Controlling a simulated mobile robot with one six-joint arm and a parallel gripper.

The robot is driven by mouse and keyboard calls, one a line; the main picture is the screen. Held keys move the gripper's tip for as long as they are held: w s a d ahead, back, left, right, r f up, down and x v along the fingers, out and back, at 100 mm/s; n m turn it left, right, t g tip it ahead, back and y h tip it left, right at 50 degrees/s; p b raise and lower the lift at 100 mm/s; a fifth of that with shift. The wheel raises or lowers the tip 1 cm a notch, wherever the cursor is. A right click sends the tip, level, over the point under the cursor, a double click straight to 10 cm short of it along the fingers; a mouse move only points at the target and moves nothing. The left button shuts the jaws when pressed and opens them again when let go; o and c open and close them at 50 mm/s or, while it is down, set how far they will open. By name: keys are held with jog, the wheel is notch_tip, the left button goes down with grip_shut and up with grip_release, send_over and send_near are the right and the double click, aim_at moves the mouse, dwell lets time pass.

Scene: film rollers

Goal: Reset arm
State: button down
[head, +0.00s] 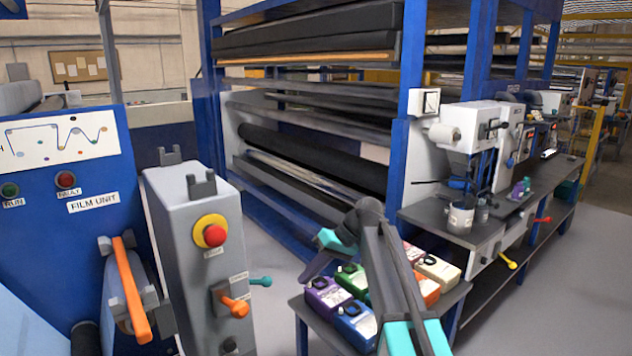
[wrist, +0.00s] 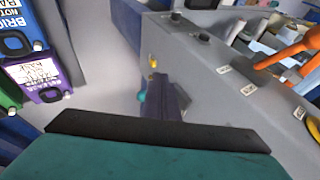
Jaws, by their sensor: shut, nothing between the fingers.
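My arm rises from the bottom of the head view and folds over at a dark elbow. My gripper (head: 308,274) hangs at its end, dark and teal, pointing down and left. It is shut and empty, above the left side of the table of coloured canisters and right of the grey control box. In the wrist view my gripper (wrist: 155,133) shows as a dark bar with teal behind it across the bottom. Nothing is held in it.
The grey control box (head: 190,250) has a red stop button (head: 214,235), an orange lever (head: 235,306) and a teal-knobbed lever (head: 262,281). Purple (head: 326,296) and blue (head: 355,322) canisters sit on the low table. A blue roller rack (head: 410,130) stands behind; floor shows between box and table.

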jog(key=s+d+f+m+g+h, duration=0.15)
jog(key=s+f, duration=0.45)
jog(key=f, duration=0.6)
jog(key=s+d+f+m+g, duration=0.15)
jog(key=s+f, duration=0.45)
jog(key=f, duration=0.6)
jog(key=s+d+f+g, duration=0.1)
jog(key=s+d+f, duration=0.3)
jog(key=f, duration=0.9)
jog(key=s+d+f+m+h, duration=0.1)
jog(key=s+d+f, duration=0.3)
jog(key=s, duration=0.6)
jog(key=s+d+f+m+h, duration=0.1)
jog(key=s+d+f+h, duration=0.2)
jog(key=s+f, duration=0.4)
jog(key=s+d+f+m+g+h, duration=0.1)
jog(key=s+d+f, duration=0.4)
jog(key=s, duration=0.7)
jog(key=shift+s+f+h, duration=0.4)
jog(key=shift+f+h, duration=0.25)
jog(key=shift+f, duration=0.15)
